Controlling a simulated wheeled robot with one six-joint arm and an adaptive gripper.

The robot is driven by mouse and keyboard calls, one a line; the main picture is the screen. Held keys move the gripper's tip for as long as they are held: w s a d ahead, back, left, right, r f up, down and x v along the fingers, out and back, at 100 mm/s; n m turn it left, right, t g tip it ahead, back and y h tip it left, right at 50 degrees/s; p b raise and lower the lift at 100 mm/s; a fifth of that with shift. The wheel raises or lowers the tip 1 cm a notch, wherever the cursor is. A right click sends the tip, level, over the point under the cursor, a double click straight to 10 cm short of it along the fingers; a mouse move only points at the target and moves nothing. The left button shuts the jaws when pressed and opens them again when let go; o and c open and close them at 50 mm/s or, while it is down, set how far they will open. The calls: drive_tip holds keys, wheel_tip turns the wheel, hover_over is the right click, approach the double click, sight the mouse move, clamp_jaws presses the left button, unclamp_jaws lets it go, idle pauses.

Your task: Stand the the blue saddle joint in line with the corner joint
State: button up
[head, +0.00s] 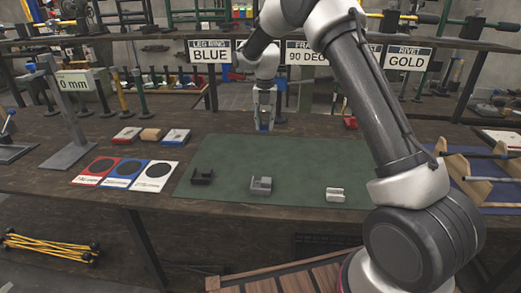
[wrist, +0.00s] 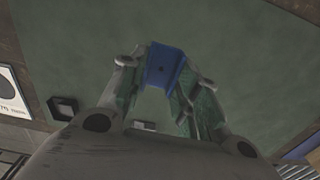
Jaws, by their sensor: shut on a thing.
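My gripper (head: 264,108) hangs over the back part of the green mat (head: 225,150), pointing down. It is shut on the blue saddle joint (head: 264,127), which also shows between the fingertips in the wrist view (wrist: 163,66). Three joints stand in a rough row on the mat: a black channel-shaped one (head: 202,175) at left, a grey stepped one (head: 261,185) in the middle and a pale silver one (head: 335,195) at right. I cannot tell for sure which is the corner joint; the grey one looks most like it. The blue joint is behind this row, apart from it.
Red, blue and white ring cards (head: 125,171) lie left of the mat. Several small boxes (head: 150,134) stand behind them. A grey stand (head: 68,115) is at far left, and a wooden rack (head: 470,180) on a blue mat at right. The mat's back left is clear.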

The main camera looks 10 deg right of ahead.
sight(265, 150)
wheel_tip(265, 150, down, 9)
drive_tip(key=shift+d+f, duration=0.1)
drive_tip(key=shift+f, duration=0.05)
idle(0.4)
drive_tip(key=o, duration=0.8)
drive_tip(key=shift+f, duration=0.15)
drive_tip(key=shift+o, duration=0.2)
